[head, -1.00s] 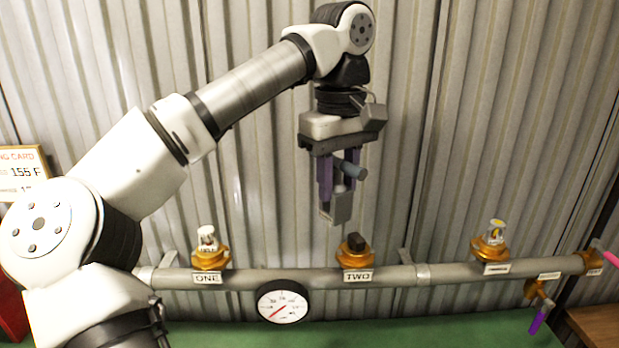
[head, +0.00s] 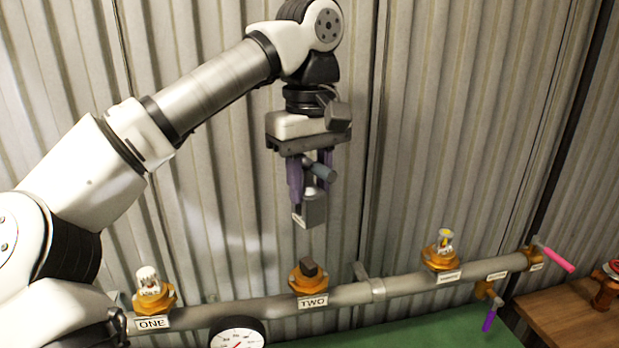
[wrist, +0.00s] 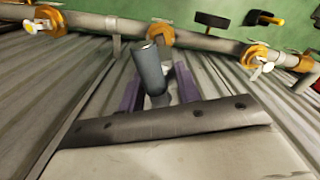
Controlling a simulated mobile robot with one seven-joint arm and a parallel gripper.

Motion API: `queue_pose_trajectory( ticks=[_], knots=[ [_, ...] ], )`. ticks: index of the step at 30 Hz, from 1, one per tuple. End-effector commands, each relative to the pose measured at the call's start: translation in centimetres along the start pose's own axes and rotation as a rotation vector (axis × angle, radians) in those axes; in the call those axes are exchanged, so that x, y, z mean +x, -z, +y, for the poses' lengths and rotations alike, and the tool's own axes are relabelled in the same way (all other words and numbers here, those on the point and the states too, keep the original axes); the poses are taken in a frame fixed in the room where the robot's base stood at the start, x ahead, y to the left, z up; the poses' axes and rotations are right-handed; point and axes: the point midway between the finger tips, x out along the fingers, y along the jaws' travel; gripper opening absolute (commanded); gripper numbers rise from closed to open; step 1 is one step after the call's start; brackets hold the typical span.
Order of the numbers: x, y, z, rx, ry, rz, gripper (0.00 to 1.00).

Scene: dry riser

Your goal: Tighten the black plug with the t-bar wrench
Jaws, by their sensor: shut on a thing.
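The black plug (head: 308,268) is a small dark block on top of the brass fitting labelled TWO, on the grey pipe. My gripper (head: 309,185) is shut on the t-bar wrench, between its purple fingers. The wrench has a blue-grey crossbar (head: 322,172) and a grey socket end (head: 311,210) pointing down. In the head view the socket hangs above the plug, with a visible gap. In the wrist view the crossbar (wrist: 149,72) points toward the camera and largely hides the socket; the fitting TWO (wrist: 160,34) lies beyond it.
Fitting ONE (head: 153,290) with a pale cap is at left; another capped fitting (head: 441,250) is at right. A round gauge (head: 238,334) hangs below the pipe. Pink (head: 556,259) and purple (head: 488,320) handles are at the right end. A corrugated wall stands behind.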

Motion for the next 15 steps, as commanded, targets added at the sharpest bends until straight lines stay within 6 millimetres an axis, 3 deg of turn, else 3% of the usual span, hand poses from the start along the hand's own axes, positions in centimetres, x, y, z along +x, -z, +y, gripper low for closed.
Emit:
queue_pose_trajectory(
  ticks=[15],
  knots=[
    [4.6, 0.0, 0.0, -0.001, 0.0, 0.001, 0.0]
  ],
)
